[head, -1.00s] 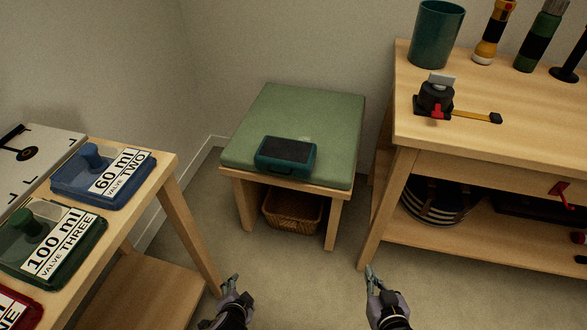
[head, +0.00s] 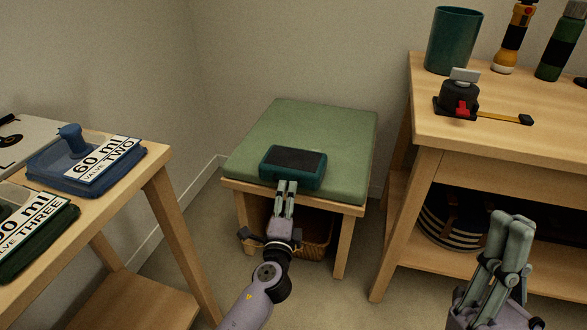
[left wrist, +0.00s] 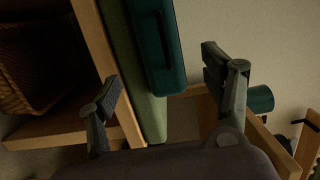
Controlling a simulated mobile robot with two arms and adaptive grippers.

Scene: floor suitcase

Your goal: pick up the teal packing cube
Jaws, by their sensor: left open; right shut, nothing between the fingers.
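The teal packing cube (head: 311,175), with a dark top panel, lies flat on the green cushion of the bench near its front edge. In the left wrist view the cube (left wrist: 172,65) shows between the two spread fingers, with its handle facing the camera. My left gripper (head: 287,185) is open at the front side of the cube; I cannot tell if its fingers touch it. It also shows in the left wrist view (left wrist: 162,68). My right gripper (head: 513,225) is shut and empty, in front of the workbench, well right of the cube.
The green cushion (head: 330,125) has free room behind the cube. A wicker basket (head: 318,249) sits under the bench. A wooden workbench (head: 460,150) stands at right with a tape measure (head: 460,98) and teal cup (head: 453,42).

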